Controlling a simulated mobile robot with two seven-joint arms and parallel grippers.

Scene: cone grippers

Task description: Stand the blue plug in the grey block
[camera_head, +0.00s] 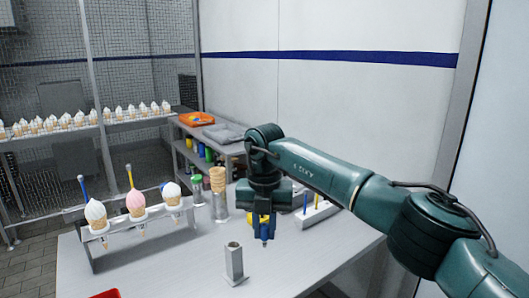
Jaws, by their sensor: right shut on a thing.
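The grey block (234,266) stands upright on the light table near its front middle, with a dark hole in its top. My right gripper (265,228) points down, to the right of the block and above the table. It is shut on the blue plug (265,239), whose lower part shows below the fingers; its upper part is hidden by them. The plug is apart from the block and looks about upright. My left gripper is not in view.
A rack (140,223) with several ice cream cones stands at the left. Stacked cones (217,180) stand in a metal holder behind the block. A red tray edge (106,294) shows at front left.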

